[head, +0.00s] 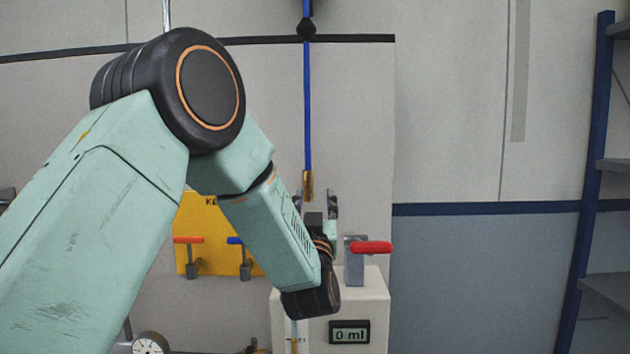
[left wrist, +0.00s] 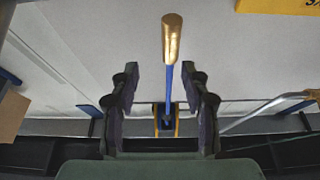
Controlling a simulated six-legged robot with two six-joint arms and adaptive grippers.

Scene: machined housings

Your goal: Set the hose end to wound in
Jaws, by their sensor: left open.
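A blue hose (head: 308,110) hangs straight down from a dark fitting (head: 307,28) at the top of the head view. Its brass end (head: 308,186) is at the bottom of it. My left gripper (head: 319,205) is open, pointing up, with its fingertips close to the brass end. In the left wrist view the fingers (left wrist: 160,85) stand apart on both sides of the blue hose (left wrist: 168,85), and the brass end (left wrist: 172,40) shows beyond the tips. No finger visibly touches it. My right gripper is not in view.
A pale box with a "0 ml" display (head: 349,332) and a red-handled valve (head: 370,248) stands below the hose. A yellow board (head: 212,215) with red and blue handles is behind my left arm. A blue-framed shelf (head: 590,190) stands at the right.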

